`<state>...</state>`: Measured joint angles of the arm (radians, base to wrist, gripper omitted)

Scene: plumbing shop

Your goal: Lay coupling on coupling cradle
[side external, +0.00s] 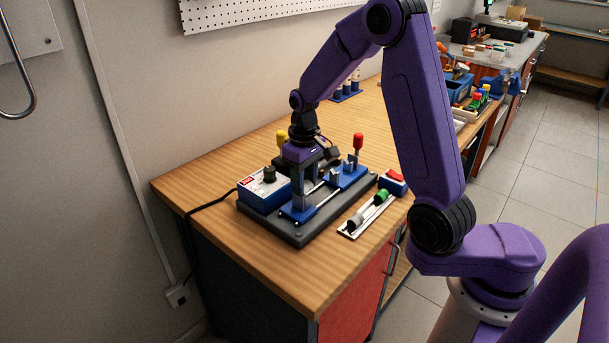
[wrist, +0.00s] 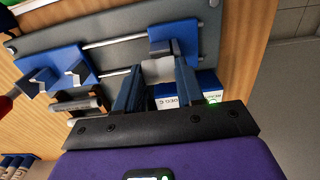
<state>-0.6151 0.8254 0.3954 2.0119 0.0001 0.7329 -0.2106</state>
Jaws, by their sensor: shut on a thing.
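My gripper (side external: 299,201) points down over the left part of the bench fixture. In the wrist view its two blue fingers (wrist: 159,78) are shut on a light grey cylinder, the coupling (wrist: 158,69). In the side view the fingers hide the coupling. A blue block (wrist: 176,38), which seems to be the coupling cradle, sits on the fixture right by the coupling; it also shows in the side view (side external: 297,214) under my fingers. I cannot tell whether the coupling touches it.
The dark fixture plate (side external: 315,225) carries metal rails and another blue carriage (side external: 345,177) with a red-knobbed lever (side external: 358,142). A blue control box (side external: 264,191) stands left. A white tray (side external: 349,233) with grey and green cylinders lies in front, near a red-topped switch (side external: 393,179).

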